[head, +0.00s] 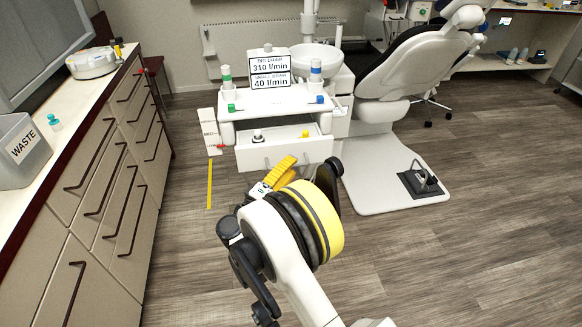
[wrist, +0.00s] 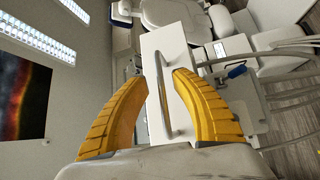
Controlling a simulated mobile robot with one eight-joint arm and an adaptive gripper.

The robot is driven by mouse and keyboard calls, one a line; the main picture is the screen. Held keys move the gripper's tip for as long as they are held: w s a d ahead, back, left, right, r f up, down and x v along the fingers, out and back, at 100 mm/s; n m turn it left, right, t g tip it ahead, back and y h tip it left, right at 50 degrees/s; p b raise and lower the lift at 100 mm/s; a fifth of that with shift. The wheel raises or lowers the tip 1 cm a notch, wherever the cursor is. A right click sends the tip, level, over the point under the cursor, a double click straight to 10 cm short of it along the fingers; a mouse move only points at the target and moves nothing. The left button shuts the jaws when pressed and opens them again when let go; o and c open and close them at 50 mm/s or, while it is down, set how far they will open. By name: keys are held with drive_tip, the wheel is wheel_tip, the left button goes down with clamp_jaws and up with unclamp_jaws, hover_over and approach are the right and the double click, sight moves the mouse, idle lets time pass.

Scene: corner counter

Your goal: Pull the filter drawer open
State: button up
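The white unit beside the dental chair has a drawer with a plain white front (head: 262,157). In the wrist view, that white front (wrist: 174,47) fills the middle, with a long grey bar handle (wrist: 162,96) on it. I take this to be the filter drawer; no label on it is readable. My gripper (head: 281,171) has yellow ribbed fingers and is in front of the drawer in the head view. In the wrist view my gripper (wrist: 166,76) is open, with one finger on each side of the bar. Neither finger clearly touches it. My arm hides part of the drawer's lower area.
The unit's upper tray (head: 275,101) carries a flow display (head: 269,77) and bottles with green and blue bands. The dental chair (head: 395,80) stands right, with a foot pedal (head: 420,182) on its base. A drawer cabinet (head: 110,170) lines the left. Floor between is clear.

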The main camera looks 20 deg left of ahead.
drive_tip(key=v, duration=1.2)
idle(0.3)
drive_tip(key=w+d+r+m+g, duration=0.1)
drive_tip(key=w+d+r+g, duration=0.1)
drive_tip(key=w+d+r, duration=0.3)
drive_tip(key=w+d+r+m+g+h, duration=0.1)
drive_tip(key=w+d+g, duration=0.1)
drive_tip(key=d, duration=0.5)
drive_tip(key=w+d+r+m+g, duration=0.1)
drive_tip(key=w+d+r+g, duration=0.15)
drive_tip(key=w+d, duration=0.2)
drive_tip(key=s+d+r+m+g, duration=0.2)
drive_tip(key=d+r, duration=0.1)
drive_tip(key=d, duration=0.5)
drive_tip(key=s+d+r+m+g, duration=0.1)
drive_tip(key=s+d+r+g, duration=0.1)
drive_tip(key=d, duration=0.6)
drive_tip(key=s+d+m+y, duration=0.3)
drive_tip(key=s+d, duration=0.4)
drive_tip(key=s, duration=0.3)
drive_tip(key=s+d+m+g+y, duration=0.1)
drive_tip(key=s+d+m+y, duration=0.1)
drive_tip(key=s+d+m, duration=0.2)
drive_tip(key=s+d, duration=0.3)
drive_tip(key=s, duration=0.4)
drive_tip(key=shift+r+m+y, duration=0.3)
drive_tip(key=shift+r+y, duration=0.05)
drive_tip(key=shift+y, duration=0.05)
